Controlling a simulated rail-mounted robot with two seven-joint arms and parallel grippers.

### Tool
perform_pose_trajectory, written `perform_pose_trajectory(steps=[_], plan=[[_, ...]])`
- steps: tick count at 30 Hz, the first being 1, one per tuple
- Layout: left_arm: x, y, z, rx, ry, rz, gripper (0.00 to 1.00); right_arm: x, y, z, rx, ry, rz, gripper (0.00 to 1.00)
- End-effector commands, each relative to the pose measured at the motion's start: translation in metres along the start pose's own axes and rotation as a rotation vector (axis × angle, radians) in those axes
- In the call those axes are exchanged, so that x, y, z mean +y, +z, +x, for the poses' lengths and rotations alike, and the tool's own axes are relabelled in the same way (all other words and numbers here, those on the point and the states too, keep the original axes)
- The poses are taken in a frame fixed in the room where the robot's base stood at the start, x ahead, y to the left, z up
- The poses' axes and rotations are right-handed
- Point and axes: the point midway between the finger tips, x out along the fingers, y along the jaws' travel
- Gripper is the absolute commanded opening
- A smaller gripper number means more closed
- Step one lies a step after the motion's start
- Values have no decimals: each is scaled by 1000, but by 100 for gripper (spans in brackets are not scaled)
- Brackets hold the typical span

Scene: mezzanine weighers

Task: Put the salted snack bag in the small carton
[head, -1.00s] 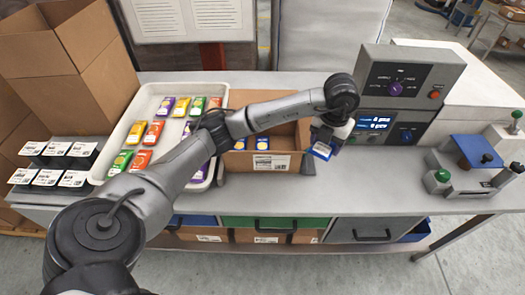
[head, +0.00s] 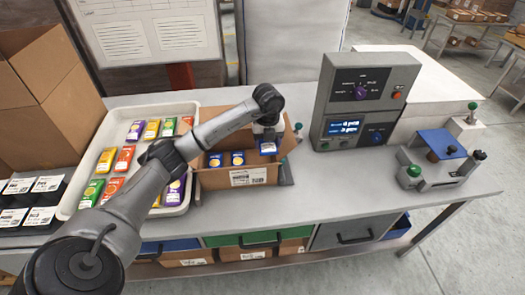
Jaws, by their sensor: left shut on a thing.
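The small carton (head: 215,182) stands open on the bench, with a white label on its front. Two blue snack bags (head: 237,158) are inside it toward the left and middle. My left gripper (head: 268,138) points down at the right part of the carton. It is shut on another blue bag, the salted snack bag (head: 267,148), which is at the carton's right side, beside the other two. Whether this bag touches the carton floor cannot be told. The fingertips are partly hidden. My right gripper is not in view.
A white tray (head: 84,163) of colourful bags lies left of the carton, partly behind my left arm. A grey control box (head: 337,108) and a small device with a blue plate (head: 442,142) stand to the right. Black label-bearing boxes (head: 22,203) sit at far left.

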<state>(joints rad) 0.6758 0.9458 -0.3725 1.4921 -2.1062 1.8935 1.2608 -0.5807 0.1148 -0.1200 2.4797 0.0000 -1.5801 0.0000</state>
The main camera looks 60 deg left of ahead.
Motion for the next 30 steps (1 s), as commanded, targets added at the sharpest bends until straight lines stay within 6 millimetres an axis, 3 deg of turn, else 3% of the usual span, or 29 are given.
perform_pose_trajectory(steps=[4, 11, 21, 30], plan=[[8, 12, 9, 1, 0, 0, 39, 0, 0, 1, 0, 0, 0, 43], [11, 17, 15, 1, -1, 2, 39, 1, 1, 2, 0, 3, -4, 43], [11, 16, 51, 2, -1, 1, 39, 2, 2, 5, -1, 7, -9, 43], [11, 16, 53, 0, -1, 2, 39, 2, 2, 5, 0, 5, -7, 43]])
